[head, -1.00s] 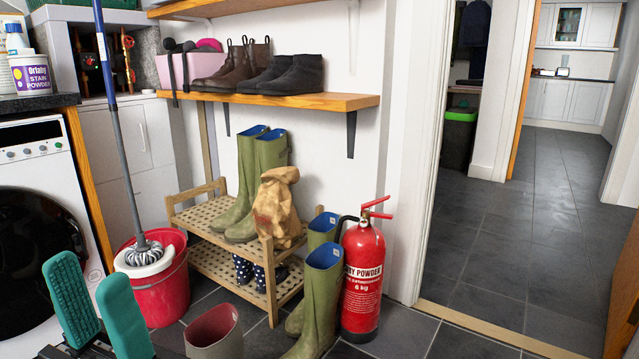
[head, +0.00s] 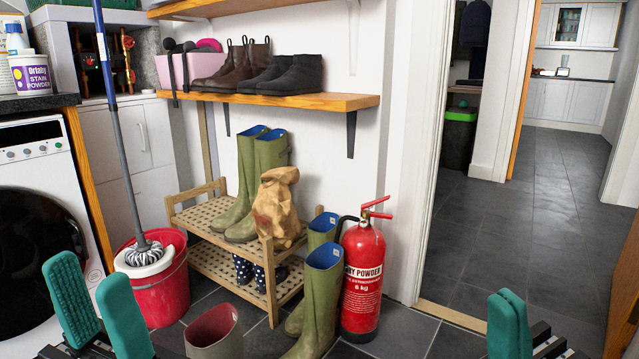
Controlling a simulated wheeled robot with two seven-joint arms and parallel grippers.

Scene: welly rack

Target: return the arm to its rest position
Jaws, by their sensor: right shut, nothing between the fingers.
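My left gripper (head: 88,275) is at the lower left, in front of the washing machine and the red mop bucket. Its two teal fingers stand apart with nothing seen between them. My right gripper (head: 509,322) is at the bottom right, over the dark tiled floor by the doorway. Its teal fingers are together and hold nothing. It is well to the right of the fire extinguisher (head: 362,280) and touches nothing that I can see. The rest of the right arm is mostly out of view.
A wooden rack (head: 215,262) holds green wellies (head: 246,180) and a brown paper-like bag (head: 276,207). More green wellies (head: 320,300) and a short brownish boot (head: 214,335) stand on the floor before it. A mop stands in the red bucket (head: 160,295). Floor towards the doorway is clear.

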